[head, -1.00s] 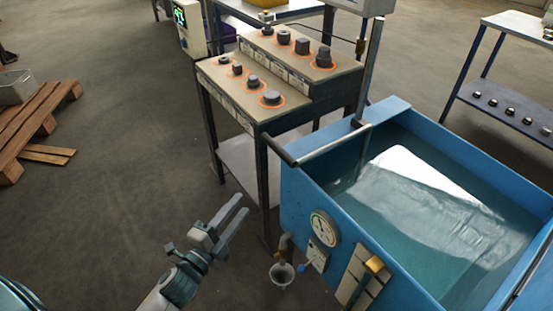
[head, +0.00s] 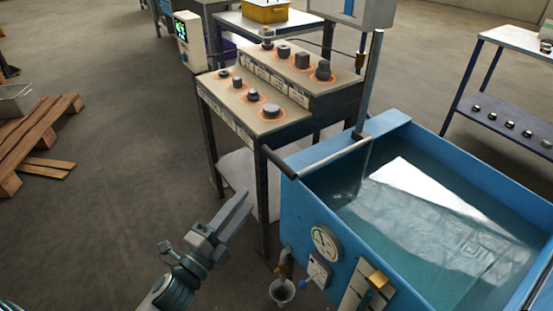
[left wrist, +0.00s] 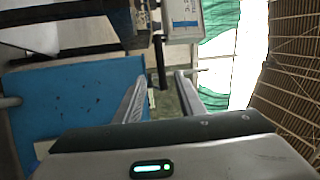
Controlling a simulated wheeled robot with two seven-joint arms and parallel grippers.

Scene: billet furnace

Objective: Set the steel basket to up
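The blue tank (head: 305,215) stands at the right, filled with clear water. A bar-like handle (head: 328,152) runs across its left corner beside a grey post. A pale, bright sheet-like shape (head: 420,210) shows in the water; I cannot tell whether it is the steel basket or a reflection. My left gripper (head: 243,203) is left of the tank, apart from it, with empty fingers pointing up and right. In the left wrist view its two fingers (left wrist: 162,95) stand apart, with a blue panel (left wrist: 75,92) to their left. My right gripper is not in view.
A stepped bench (head: 255,130) with several dark parts on orange rings stands behind the tank's left corner. The tank front carries a gauge (head: 325,241) and a drain with a cup (head: 282,290). Wooden pallets (head: 35,135) lie at left. The floor between is clear.

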